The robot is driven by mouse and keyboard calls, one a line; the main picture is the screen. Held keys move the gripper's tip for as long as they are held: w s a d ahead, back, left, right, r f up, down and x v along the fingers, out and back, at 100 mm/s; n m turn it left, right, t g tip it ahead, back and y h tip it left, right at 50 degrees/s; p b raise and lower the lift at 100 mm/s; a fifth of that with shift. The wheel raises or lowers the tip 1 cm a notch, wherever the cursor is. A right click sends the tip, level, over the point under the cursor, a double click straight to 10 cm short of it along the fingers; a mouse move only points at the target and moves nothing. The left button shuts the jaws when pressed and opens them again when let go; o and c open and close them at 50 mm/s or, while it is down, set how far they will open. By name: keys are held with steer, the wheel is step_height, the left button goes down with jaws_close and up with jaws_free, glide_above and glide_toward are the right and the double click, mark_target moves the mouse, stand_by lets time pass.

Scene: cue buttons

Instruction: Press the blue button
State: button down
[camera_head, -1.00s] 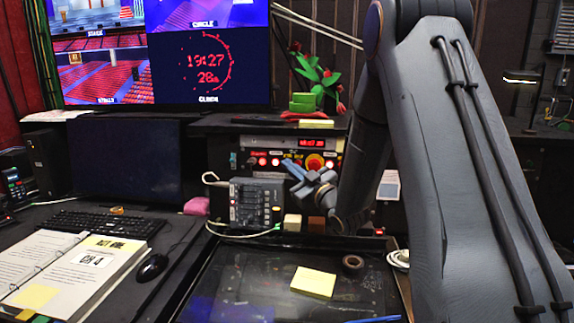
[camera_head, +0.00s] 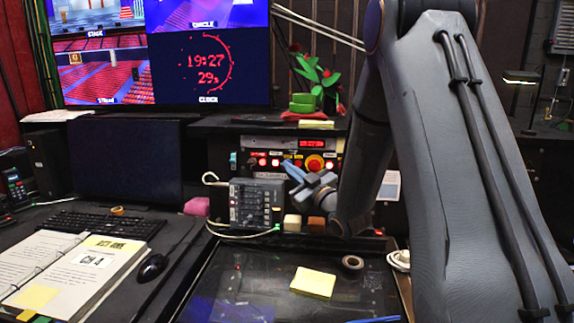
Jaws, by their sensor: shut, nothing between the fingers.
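I cannot tell whether the tips touch the panel.
A grey mixer box (camera_head: 250,205) with cables sits just below and left of my gripper. Small wooden blocks (camera_head: 292,223) stand below it. A dark desk surface carries a yellow note pad (camera_head: 313,282) and a tape roll (camera_head: 352,263). My arm fills the right side.

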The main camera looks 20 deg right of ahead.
steer(key=s, duration=0.1)
steer(key=s+a, duration=0.1)
steer(key=s, duration=0.1)
steer(key=s+a, duration=0.1)
steer(key=shift+s+r+p, duration=0.2)
steer(key=shift+r+p, duration=0.2)
steer(key=shift+d, duration=0.1)
stand_by(0.3)
